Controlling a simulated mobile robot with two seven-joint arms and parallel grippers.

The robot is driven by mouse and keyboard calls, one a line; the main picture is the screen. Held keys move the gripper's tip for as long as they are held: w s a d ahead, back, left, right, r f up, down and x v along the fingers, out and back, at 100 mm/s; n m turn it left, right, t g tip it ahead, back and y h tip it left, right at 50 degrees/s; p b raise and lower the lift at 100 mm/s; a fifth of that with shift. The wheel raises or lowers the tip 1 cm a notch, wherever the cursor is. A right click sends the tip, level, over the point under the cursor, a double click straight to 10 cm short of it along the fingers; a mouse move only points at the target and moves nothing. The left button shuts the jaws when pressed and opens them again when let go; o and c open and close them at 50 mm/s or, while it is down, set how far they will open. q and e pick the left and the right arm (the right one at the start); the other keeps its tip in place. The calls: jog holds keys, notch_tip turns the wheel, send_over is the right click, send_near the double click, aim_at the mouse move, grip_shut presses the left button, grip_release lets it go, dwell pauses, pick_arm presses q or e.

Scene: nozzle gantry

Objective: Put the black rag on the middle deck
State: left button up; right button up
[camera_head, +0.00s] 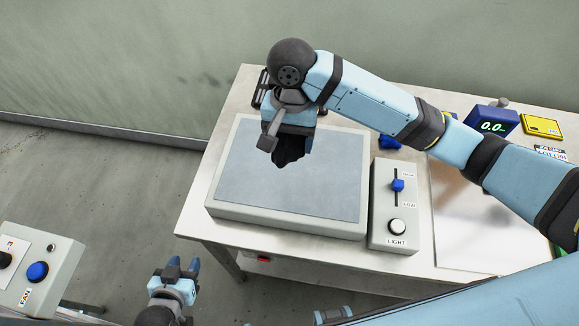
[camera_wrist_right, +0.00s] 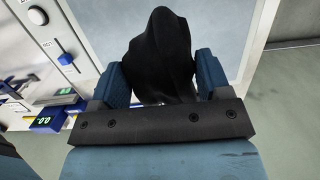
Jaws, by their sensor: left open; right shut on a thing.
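The black rag (camera_head: 288,159) hangs from my right gripper (camera_head: 289,132) over the far part of a raised deck with a grey-blue top (camera_head: 285,195) and a pale rim. In the right wrist view the rag (camera_wrist_right: 160,50) is bunched between the two blue fingers of my right gripper (camera_wrist_right: 163,82), which is shut on it. I cannot tell whether the rag's lower end touches the deck. No label marks this deck as the middle one. My left gripper (camera_head: 183,268) is open and empty, low in front of the table's left front corner.
A control box with a blue slider and a LIGHT button (camera_head: 396,205) stands right of the deck. A blue 0.0 display (camera_head: 491,122) and a yellow device (camera_head: 541,124) stand at the back right. A FAN button box (camera_head: 37,272) is at the lower left.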

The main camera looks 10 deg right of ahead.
aim_at(289, 186)
notch_tip(289, 186, down, 16)
jog(key=shift+w+d+f, duration=0.1)
dwell(0.4)
jog(key=shift+p, duration=0.35)
jog(key=o, duration=0.9)
jog(key=shift+f, duration=0.1)
